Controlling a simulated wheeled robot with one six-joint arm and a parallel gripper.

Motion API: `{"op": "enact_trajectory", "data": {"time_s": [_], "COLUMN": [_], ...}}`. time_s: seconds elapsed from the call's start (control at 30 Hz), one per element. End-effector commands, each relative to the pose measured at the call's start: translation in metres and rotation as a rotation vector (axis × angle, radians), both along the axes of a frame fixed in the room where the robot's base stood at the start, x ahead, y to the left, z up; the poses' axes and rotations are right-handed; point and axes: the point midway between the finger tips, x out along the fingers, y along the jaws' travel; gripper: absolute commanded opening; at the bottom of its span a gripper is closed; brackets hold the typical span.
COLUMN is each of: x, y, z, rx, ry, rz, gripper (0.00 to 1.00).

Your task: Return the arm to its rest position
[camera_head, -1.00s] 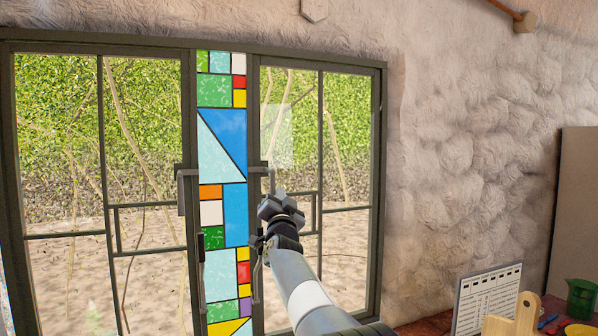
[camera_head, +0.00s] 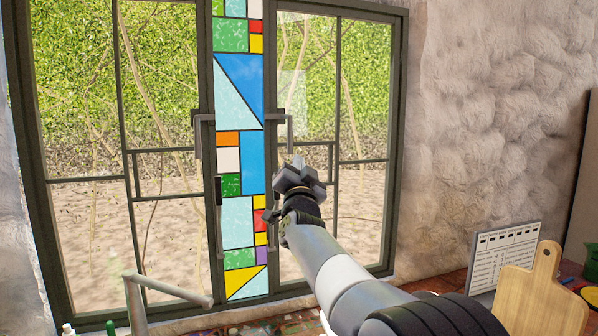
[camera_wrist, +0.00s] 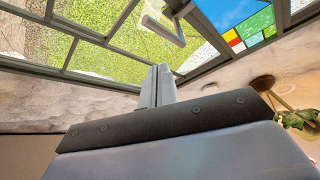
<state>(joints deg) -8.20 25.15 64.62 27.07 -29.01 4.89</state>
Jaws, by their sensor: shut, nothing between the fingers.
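My gripper (camera_head: 298,176) is at the end of my raised arm, in front of the right window and the coloured mosaic strip in the head view. Its fingers are closed together with nothing between them. In the wrist view the shut fingers (camera_wrist: 158,86) point towards the window glass. A grey window handle (camera_head: 288,122) is just above and behind my gripper in the head view. It also shows in the wrist view (camera_wrist: 166,30), near the fingertips. I cannot tell the exact gap between them.
The left window handle (camera_head: 198,130) is across the mosaic strip (camera_head: 240,160). A grey tap (camera_head: 165,290) rises at the lower left. A printed card (camera_head: 505,255) and a wooden board (camera_head: 530,290) stand at the lower right. The air right of my arm looks clear.

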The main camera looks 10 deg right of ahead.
Motion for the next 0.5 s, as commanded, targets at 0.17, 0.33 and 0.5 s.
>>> {"op": "enact_trajectory", "data": {"time_s": [0.17, 0.33, 0.5], "x": [-0.0011, -0.0007, 0.0063], "y": [0.0, -0.0001, -0.0006], "z": [0.0003, 0.0005, 0.0056], "rx": [0.0, 0.0, 0.0], "ry": [-0.001, -0.001, -0.001], "rz": [-0.001, -0.001, -0.001], "gripper": [0.0, 0.0, 0.0]}}
